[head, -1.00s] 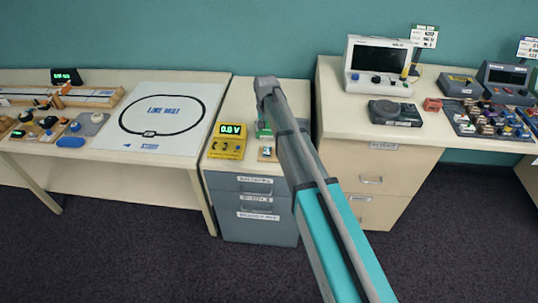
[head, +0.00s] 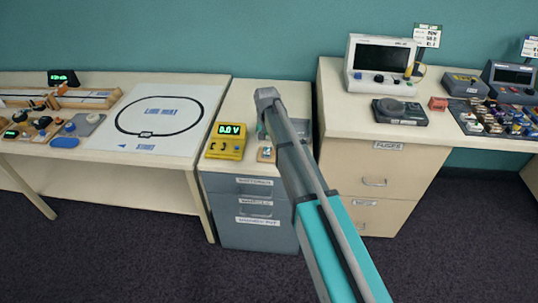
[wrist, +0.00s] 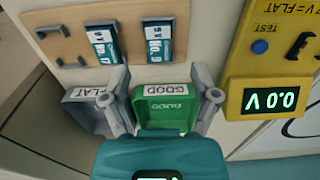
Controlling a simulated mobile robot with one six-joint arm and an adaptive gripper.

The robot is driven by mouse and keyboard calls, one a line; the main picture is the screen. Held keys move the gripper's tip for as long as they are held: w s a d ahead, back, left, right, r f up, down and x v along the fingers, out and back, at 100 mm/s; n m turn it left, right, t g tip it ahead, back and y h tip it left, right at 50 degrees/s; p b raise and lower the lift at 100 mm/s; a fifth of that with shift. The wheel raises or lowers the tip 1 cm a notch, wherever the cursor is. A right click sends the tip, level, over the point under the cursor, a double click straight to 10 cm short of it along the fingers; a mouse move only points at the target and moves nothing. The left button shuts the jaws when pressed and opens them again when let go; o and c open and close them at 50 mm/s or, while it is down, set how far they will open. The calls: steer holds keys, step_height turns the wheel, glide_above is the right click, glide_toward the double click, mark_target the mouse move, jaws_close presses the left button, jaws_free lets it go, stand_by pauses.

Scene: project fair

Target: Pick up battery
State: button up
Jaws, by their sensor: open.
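Two teal-and-white 9V batteries, the left battery (wrist: 104,46) and the right battery (wrist: 160,44), lie side by side on a wooden board (wrist: 70,20) in the wrist view. Their full numbers are hard to read. My gripper (wrist: 160,95) is open and empty, its grey fingers spread above the green tray marked GOOD (wrist: 165,112), short of the batteries. In the head view my arm hides most of this spot; part of the board (head: 266,155) shows beside it.
A grey tray marked FLAT (wrist: 82,108) stands left of the green tray. A yellow tester (wrist: 262,75) reading 0.0 V stands to the right; it also shows in the head view (head: 226,147). A higher bench (head: 340,110) with instruments flanks the drawer cabinet (head: 255,230).

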mark_target(267, 150)
stand_by(0.4)
steer(key=shift+f+b, duration=2.6)
steer(key=shift+c, duration=0.3)
jaws_close()
